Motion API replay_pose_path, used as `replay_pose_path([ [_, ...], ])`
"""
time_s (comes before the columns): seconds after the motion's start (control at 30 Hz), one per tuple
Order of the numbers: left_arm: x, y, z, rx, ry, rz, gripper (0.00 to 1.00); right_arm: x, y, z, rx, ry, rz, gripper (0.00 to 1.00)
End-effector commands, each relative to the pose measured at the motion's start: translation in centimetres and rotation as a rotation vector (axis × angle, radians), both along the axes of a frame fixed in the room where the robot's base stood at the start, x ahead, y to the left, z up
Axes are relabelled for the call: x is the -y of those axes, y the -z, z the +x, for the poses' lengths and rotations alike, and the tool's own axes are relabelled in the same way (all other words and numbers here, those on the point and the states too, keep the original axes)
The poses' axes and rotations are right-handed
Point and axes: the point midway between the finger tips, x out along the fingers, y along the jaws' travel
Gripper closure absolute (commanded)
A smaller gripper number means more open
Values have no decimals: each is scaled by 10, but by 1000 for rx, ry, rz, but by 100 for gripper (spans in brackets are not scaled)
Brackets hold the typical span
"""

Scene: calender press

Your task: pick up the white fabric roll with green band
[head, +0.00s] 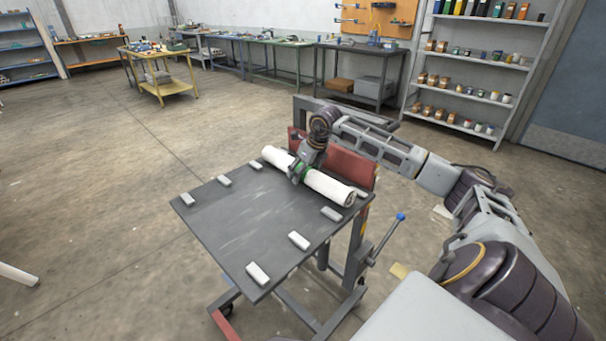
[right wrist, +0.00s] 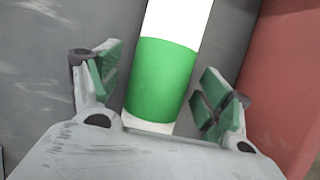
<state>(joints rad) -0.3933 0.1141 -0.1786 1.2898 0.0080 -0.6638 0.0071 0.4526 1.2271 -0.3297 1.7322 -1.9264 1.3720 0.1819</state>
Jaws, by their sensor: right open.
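The white fabric roll (head: 327,187) lies on the dark table top (head: 235,215), along its back edge by the red panel. In the right wrist view the white roll (right wrist: 179,20) shows its green band (right wrist: 160,80) between my finger pads. My right gripper (head: 300,172) is over the middle of the roll at the band. In the right wrist view my right gripper (right wrist: 160,88) is open, with one finger on each side of the roll and gaps to both. The gripper's body hides the near part of the roll there. My left gripper is not in view.
A red panel (head: 345,165) stands upright behind the roll, close to my right finger. Several light blocks (head: 299,240) sit along the table edges. A lever with a blue knob (head: 400,217) is at the table's right side. The table's middle is clear.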

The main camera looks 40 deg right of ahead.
Motion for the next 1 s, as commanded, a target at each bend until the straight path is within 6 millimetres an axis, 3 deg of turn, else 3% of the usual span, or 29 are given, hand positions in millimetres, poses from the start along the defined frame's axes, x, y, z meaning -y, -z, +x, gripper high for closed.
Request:
replay_pose_path([
  [0.6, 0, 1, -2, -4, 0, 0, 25, 0, 7, 3, 0, 0, 0, 21],
  [1.0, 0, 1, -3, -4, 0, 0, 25, 0, 7, 3, 0, 0, 0, 72],
])
